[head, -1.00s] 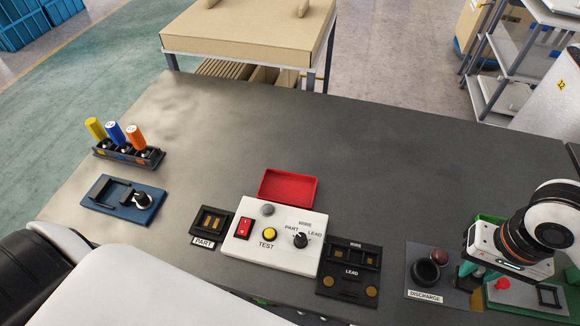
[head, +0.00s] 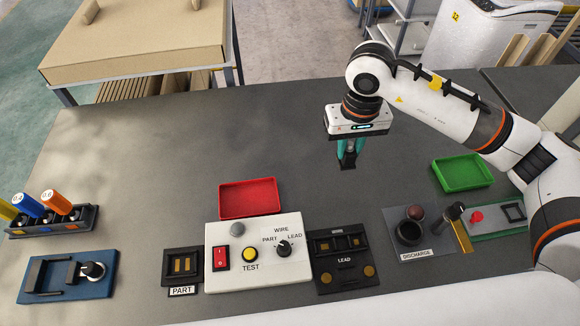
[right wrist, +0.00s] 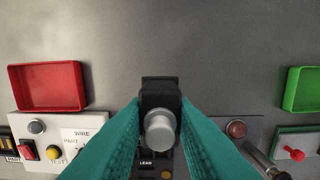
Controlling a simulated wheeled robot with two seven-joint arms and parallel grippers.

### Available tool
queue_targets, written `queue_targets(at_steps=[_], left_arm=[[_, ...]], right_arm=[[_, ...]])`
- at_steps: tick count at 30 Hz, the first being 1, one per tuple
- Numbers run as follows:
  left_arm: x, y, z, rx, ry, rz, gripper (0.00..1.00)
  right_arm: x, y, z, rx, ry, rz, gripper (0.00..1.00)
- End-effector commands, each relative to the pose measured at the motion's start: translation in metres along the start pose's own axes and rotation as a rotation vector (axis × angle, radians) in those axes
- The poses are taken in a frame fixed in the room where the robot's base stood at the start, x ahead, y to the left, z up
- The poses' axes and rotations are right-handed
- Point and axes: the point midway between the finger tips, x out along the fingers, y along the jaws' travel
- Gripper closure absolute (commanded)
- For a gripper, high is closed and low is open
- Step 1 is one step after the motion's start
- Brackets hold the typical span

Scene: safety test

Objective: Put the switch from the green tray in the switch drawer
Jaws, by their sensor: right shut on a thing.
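My right gripper (head: 349,150) is above the middle of the grey table, pointing down, with its teal fingers shut on the switch. In the right wrist view the switch (right wrist: 160,128) shows a dark body and a round silver button between the two fingers (right wrist: 160,110). In the head view only a small dark part of it shows below the fingertips. The green tray (head: 463,173) is at the right of the table and looks empty; part of it also shows in the right wrist view (right wrist: 302,90). No switch drawer is seen. My left gripper is out of view.
An empty red tray (head: 248,198) stands behind the white test box (head: 258,262). A black lead block (head: 345,262), a discharge plate (head: 432,243) and a blue fixture (head: 66,277) line the front. A screwdriver rack (head: 52,221) is left. The table's back middle is clear.

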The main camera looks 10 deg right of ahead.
Motion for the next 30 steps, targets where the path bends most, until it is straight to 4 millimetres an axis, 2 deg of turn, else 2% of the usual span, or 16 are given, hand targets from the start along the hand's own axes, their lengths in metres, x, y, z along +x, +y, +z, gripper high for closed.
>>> queue_targets(at_steps=[3,9,11,18,26,30], left_arm=[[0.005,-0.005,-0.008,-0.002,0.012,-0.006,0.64],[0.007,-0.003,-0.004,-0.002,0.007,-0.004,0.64],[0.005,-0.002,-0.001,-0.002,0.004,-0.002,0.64],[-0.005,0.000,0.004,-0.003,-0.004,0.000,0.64],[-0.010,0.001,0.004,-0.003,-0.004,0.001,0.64],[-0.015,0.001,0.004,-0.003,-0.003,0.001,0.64]], right_arm=[[0.004,0.006,0.022,0.002,0.008,0.005,1.00],[0.009,0.009,0.041,0.001,0.025,0.007,1.00],[0.016,0.009,0.043,0.003,0.028,0.006,1.00],[0.058,0.010,0.041,0.002,0.030,0.006,1.00],[0.081,0.010,0.041,0.002,0.027,0.006,1.00],[0.101,0.010,0.040,0.002,0.028,0.007,1.00]])
